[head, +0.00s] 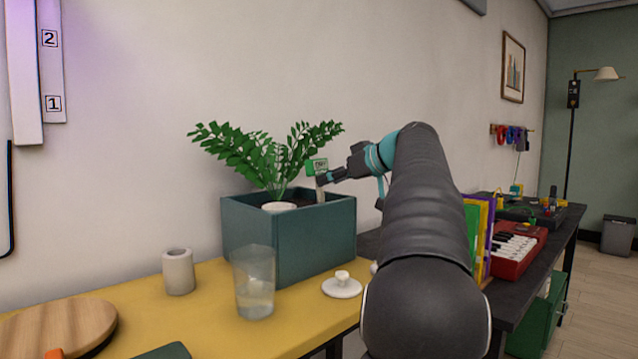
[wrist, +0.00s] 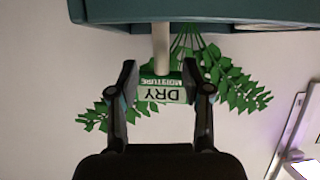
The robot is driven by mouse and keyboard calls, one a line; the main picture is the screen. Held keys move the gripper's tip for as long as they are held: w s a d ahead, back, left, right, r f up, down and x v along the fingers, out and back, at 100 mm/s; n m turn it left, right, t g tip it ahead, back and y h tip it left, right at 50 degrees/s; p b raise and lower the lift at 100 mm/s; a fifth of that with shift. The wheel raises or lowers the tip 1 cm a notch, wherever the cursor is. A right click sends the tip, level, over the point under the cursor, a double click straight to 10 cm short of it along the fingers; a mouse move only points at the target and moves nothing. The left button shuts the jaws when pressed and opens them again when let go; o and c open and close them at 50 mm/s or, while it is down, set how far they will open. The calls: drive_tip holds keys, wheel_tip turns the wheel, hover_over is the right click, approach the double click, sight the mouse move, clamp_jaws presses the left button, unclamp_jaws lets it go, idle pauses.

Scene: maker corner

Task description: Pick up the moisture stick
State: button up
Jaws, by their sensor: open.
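The moisture stick has a green and white head (head: 317,167) above a pale stem, and it stands upright in the teal planter box (head: 290,243) beside a leafy plant (head: 265,155). In the wrist view the head (wrist: 162,92) reads "DRY" and "MOISTURE" upside down, with the stem (wrist: 161,45) running up to the planter. My gripper (head: 322,181) is at the stick, over the planter's right part. In the wrist view my gripper (wrist: 163,88) is open, with one finger on each side of the head. A gap shows between the head and the fingers.
A glass of water (head: 255,285), a white-knobbed lid (head: 342,286) and a pale cup (head: 178,271) stand on the yellow table (head: 205,318) near the planter. A round wooden board (head: 58,325) lies at left. A red keyboard (head: 515,248) is on the dark table at right.

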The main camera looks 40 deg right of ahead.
drive_tip(key=x, duration=0.4)
drive_tip(key=shift+w+a+f, duration=0.15)
drive_tip(key=shift+w, duration=0.2)
clamp_jaws()
drive_tip(key=shift+r+p, duration=1.9)
drive_tip(key=shift+r, duration=3.15)
